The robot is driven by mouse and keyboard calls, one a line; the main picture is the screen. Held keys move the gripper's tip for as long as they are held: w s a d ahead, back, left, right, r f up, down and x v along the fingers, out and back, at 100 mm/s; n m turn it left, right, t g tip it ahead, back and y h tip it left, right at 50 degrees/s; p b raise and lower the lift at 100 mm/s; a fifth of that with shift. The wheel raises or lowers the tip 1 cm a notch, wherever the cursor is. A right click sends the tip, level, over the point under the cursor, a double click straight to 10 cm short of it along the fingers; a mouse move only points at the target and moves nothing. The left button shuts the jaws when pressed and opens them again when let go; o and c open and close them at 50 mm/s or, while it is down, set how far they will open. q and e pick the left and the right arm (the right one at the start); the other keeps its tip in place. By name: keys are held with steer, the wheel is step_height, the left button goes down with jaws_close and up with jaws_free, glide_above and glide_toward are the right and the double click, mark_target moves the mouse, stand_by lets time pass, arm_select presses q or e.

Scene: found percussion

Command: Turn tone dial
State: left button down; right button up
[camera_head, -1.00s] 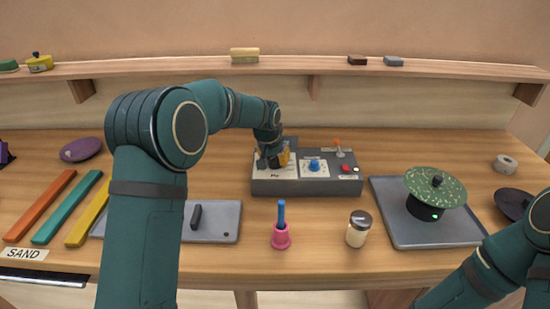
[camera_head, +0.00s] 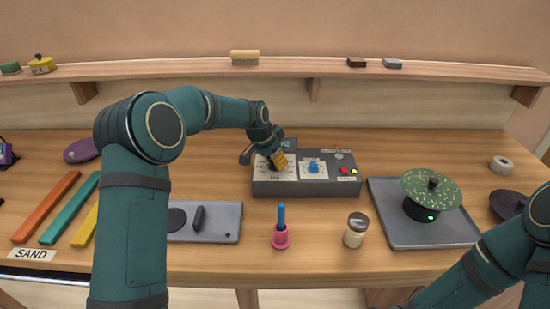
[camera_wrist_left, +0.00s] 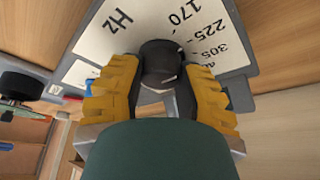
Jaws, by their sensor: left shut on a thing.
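A grey control box (camera_head: 306,188) stands on the workbench in the head view. At its left is a white dial face marked Hz, which in the left wrist view (camera_wrist_left: 118,28) shows numbers such as 170, 225 and 305. My left gripper (camera_head: 275,164) is over this dial. In the left wrist view its yellow-padded fingers (camera_wrist_left: 160,80) are shut on a black dial knob (camera_wrist_left: 160,58). The knob's pointer mark is hard to make out. My right gripper is out of view; only its arm shows at lower right.
On the box are a blue knob (camera_head: 314,165), a red button (camera_head: 344,170) and a lever switch (camera_head: 338,154). In front stand a pink holder (camera_head: 281,238) with a blue handle and a shaker jar (camera_head: 356,230). A tray (camera_head: 394,224) with a green disc (camera_head: 432,188) is at right.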

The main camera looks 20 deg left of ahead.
arm_select(q)
steer(key=shift+f, duration=0.15)
steer(key=c, duration=0.6)
jaws_free()
steer(key=shift+o, duration=0.2)
steer(key=v, duration=1.2)
steer(key=shift+w, duration=0.15)
